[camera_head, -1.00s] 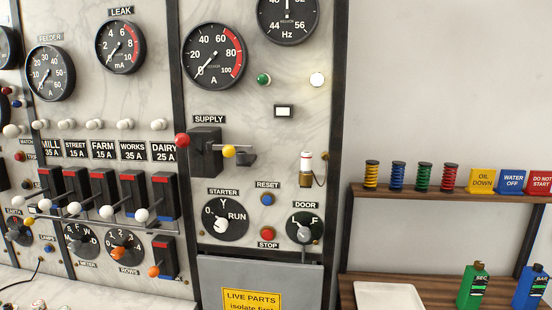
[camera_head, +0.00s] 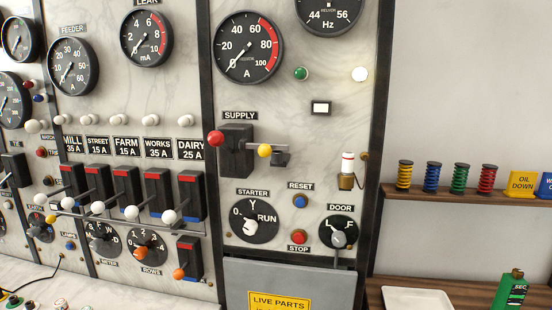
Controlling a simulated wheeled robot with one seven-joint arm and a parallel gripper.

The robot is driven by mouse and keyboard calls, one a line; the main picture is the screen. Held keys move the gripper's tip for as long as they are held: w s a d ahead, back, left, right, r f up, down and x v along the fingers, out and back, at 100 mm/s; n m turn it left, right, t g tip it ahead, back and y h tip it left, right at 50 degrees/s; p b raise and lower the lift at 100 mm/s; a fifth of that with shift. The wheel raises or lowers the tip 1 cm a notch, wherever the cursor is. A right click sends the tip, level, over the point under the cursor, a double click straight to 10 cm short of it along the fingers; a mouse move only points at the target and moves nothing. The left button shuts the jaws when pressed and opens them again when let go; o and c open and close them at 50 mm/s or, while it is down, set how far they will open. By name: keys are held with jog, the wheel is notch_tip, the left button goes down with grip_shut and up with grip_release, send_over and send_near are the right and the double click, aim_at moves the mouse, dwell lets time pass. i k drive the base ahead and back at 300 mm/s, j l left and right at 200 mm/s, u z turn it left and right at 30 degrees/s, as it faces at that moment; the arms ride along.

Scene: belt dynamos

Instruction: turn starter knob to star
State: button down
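The starter knob (camera_head: 250,227) is a white knob on a round black dial (camera_head: 266,231) under the STARTER label. The dial is marked 0 at the left, Y at the top and RUN at the right. The knob's pointer seems to lie toward 0, but it is small and I cannot be sure. My gripper is not in view.
A grey LIVE PARTS cover (camera_head: 239,277) is below.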

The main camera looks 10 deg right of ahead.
aim_at(250, 228)
jog(key=i+j+u, duration=0.25)
jog(key=u, duration=0.2)
jog(key=i+j+u, duration=0.15)
jog(key=i+u, duration=0.15)
jog(key=u, duration=0.2)
